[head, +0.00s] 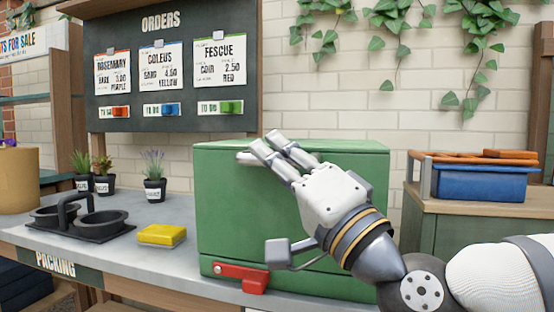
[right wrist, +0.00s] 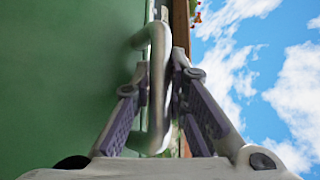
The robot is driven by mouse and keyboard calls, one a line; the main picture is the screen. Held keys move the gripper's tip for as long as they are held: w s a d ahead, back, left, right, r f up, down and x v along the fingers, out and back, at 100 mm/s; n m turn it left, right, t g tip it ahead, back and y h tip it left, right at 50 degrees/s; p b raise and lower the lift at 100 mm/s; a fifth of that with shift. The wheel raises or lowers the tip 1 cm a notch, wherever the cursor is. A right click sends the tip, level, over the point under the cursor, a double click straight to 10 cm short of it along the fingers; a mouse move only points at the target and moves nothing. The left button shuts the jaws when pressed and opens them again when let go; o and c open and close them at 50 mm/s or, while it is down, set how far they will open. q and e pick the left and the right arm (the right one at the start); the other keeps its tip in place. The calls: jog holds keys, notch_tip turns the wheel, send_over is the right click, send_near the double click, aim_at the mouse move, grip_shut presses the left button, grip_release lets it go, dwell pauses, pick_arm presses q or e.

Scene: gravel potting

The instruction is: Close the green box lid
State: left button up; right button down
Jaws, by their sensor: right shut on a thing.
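The green box (head: 225,205) stands on the bench at the middle of the head view, with a tall green front face and a seam low down. I cannot tell from this angle how its lid stands. A red latch-like piece (head: 240,278) is at its lower left front. A grey handle (head: 246,158) sits near the top of the green face, partly hidden by my fingers. My right gripper (head: 264,142) is shut on this handle. In the right wrist view the handle (right wrist: 159,90) lies between the two fingers, beside the green panel (right wrist: 60,80). My left gripper is out of view.
A yellow sponge-like block (head: 161,235) and a black two-cup carrier (head: 88,220) lie left of the box. Several small potted plants (head: 154,187) stand behind. A blue crate (head: 480,182) stands on a green cabinet at right. An orders board (head: 175,70) hangs behind.

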jog(key=shift+s+a+f+g, duration=0.3)
jog(key=shift+f+g, duration=0.1)
jog(key=shift+f, duration=0.1)
jog(key=c, duration=1.8)
grip_release()
jog(key=shift+s+d, duration=0.1)
jog(key=shift+c, duration=0.2)
jog(key=shift+d+r, duration=0.1)
jog(key=shift+s+d, duration=0.2)
jog(key=shift+d, duration=0.05)
jog(key=v, duration=1.1)
jog(key=shift+f, duration=0.45)
jog(key=shift+s, duration=0.1)
